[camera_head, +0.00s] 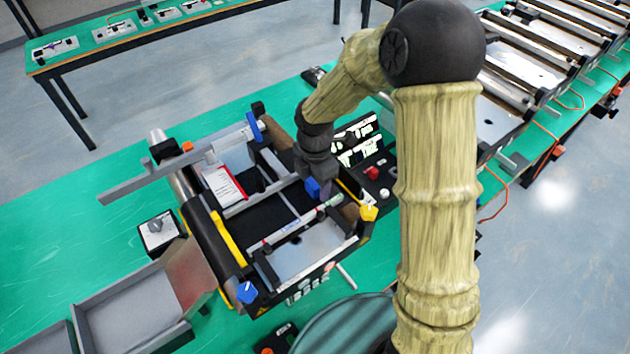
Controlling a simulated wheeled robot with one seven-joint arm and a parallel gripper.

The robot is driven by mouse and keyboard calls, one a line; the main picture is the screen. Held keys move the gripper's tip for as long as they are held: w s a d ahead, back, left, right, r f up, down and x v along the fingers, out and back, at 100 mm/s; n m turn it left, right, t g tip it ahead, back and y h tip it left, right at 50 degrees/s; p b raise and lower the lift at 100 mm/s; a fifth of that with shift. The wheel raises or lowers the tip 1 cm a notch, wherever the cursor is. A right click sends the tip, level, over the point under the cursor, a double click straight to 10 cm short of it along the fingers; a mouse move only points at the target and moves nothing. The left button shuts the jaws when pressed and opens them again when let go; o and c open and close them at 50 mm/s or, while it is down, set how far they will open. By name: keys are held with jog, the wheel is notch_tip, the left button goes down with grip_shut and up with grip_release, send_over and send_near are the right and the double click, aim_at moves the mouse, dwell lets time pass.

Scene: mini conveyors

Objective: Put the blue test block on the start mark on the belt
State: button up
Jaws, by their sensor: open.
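The blue test block (312,187) appears just under my gripper, over the right part of the mini conveyor's dark belt (262,217). My gripper (317,178) points down at the block. The jaws are open, but the finger gap is too small and dark to see. I cannot tell whether the block rests on the belt or touches a finger. The start mark cannot be made out; the gripper and block may cover it.
A red and white card (223,185) lies at the conveyor's left part. Rails and a yellow bar (228,238) flank the belt. A control box with a red button (372,173) stands to the right. A grey bin (135,310) stands front left. Green table (60,240) is clear at left.

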jog(key=shift+w+r, duration=0.1)
jog(key=shift+r, duration=0.4)
notch_tip(320, 180, up, 11)
jog(key=b, duration=0.1)
jog(key=shift+r, duration=0.15)
jog(key=shift+d, duration=0.1)
dwell(1.3)
